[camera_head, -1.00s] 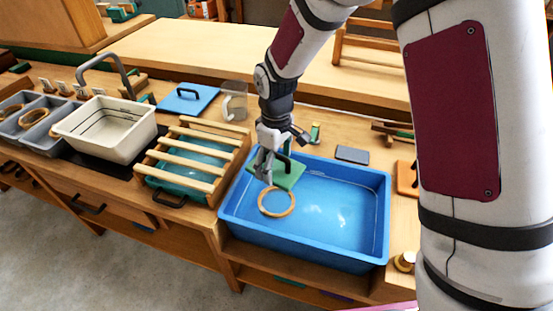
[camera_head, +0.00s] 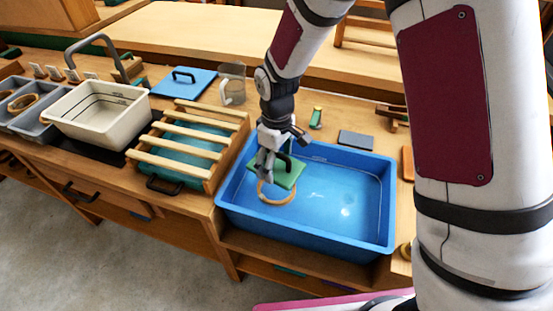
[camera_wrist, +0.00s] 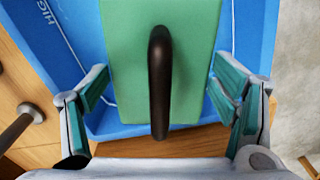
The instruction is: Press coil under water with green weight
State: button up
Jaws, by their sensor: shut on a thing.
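The green weight (camera_head: 291,177) is a flat block with a dark handle. My gripper (camera_head: 267,170) is shut on it and holds it at the back left of the blue water tub (camera_head: 305,238). In the wrist view the weight (camera_wrist: 128,60) lies between my two fingers, with its handle upright in the picture's middle. The tan bark coil (camera_head: 276,203) is a ring in the tub. The weight covers its far part in the head view; its near edge shows. I cannot tell if weight and coil touch. The coil is not visible in the wrist view.
A slatted wooden rack (camera_head: 185,153) over a teal tray stands left of the tub. Farther left are a cream basin (camera_head: 97,123) and grey bins with more coils (camera_head: 22,103). A clear jug (camera_head: 232,88) and blue lid (camera_head: 184,81) stand behind. A grey slab (camera_head: 356,139) lies behind the tub.

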dwell(0.4)
jog(key=shift+f+b, duration=4.2)
jog(key=shift+f, duration=2.4)
jog(key=shift+s+f+b, duration=0.1)
jog(key=shift+f+b, duration=0.45)
jog(key=shift+f, duration=0.15)
jog(key=o, duration=1.7)
jog(key=shift+r, duration=0.1)
